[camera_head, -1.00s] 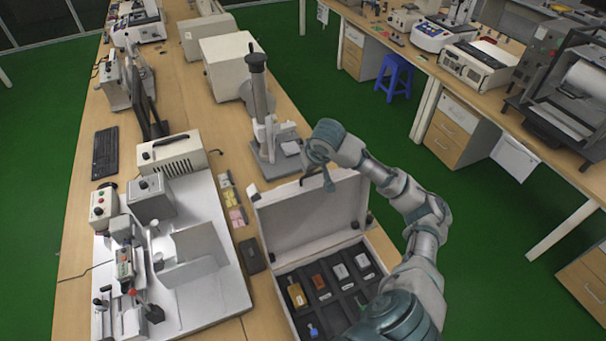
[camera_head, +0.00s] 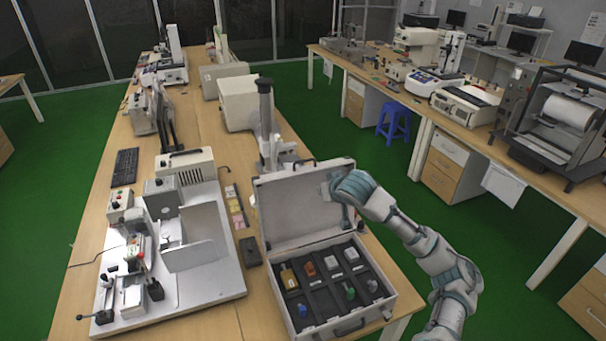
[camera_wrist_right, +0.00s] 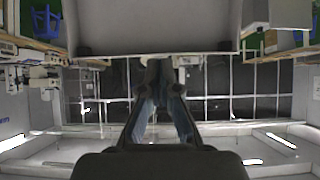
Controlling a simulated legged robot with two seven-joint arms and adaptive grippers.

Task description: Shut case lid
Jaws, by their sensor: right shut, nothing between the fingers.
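The case (camera_head: 388,318) is a light grey box standing open on the bench in the head view. Its lid (camera_head: 290,205) stands raised at the back, tilted a little backward, its inner face toward me. Dark compartments in the base hold several small items. My left gripper is in neither view.
A white machine base (camera_head: 215,265) with fixtures stands left of the case, and a small black box (camera_head: 250,250) lies between them. A microscope-like stand (camera_head: 268,130) rises behind the lid. Green floor lies to the right, with a blue stool (camera_head: 396,122).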

